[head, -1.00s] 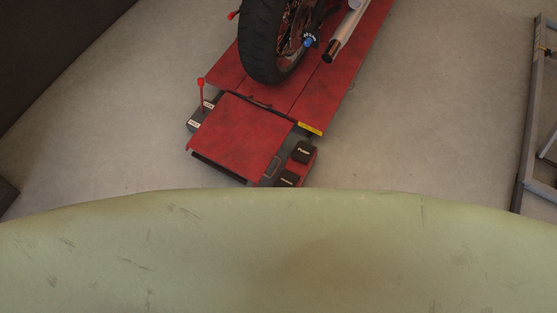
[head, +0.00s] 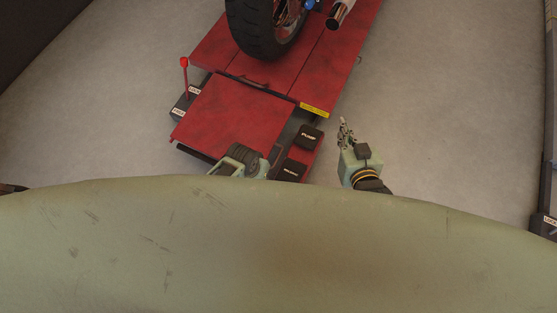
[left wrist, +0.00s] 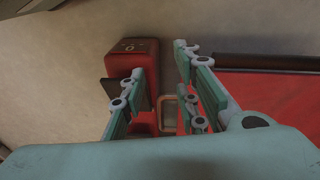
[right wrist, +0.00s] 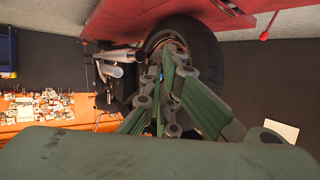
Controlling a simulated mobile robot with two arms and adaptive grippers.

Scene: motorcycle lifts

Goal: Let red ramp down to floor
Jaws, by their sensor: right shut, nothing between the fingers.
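The red ramp (head: 232,118) is a flat plate at the near end of the red lift platform (head: 330,70), roughly in line with it in the head view. My right gripper (head: 343,128) is right of the ramp and pedals, apart from them. It is shut and empty, and its closed fingers show in the right wrist view (right wrist: 172,52). A part of my arm (head: 242,160) covers the ramp's near edge. In the left wrist view my left gripper (left wrist: 160,62) is open and empty, with a red panel (left wrist: 265,95) to its right.
Black pedals marked PUMP (head: 308,137) and one below it (head: 291,170) sit right of the ramp. A red-knobbed lever (head: 184,75) stands left. A motorcycle wheel (head: 265,35) rests on the platform. Floor is clear to the right, up to a grey frame (head: 548,190).

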